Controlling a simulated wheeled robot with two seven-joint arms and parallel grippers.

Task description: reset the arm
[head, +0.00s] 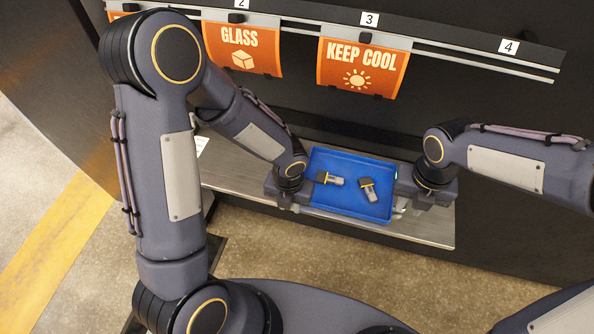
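My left arm comes in from the left, and its gripper (298,205) is at the left edge of a blue tray (340,204). My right gripper (400,204) is at the tray's right edge, pointing down. Pale fingertip parts show there beside the rim. Both grippers are against or very close to the tray, but I cannot tell whether their fingers are closed on it. Two small grey-and-clear items with yellow bands, a left one (336,181) and a right one (369,192), lie in the tray.
The tray sits on or just over a grey shelf (436,228) along a dark machine. The dark panel under label 4 (508,47) is bare.

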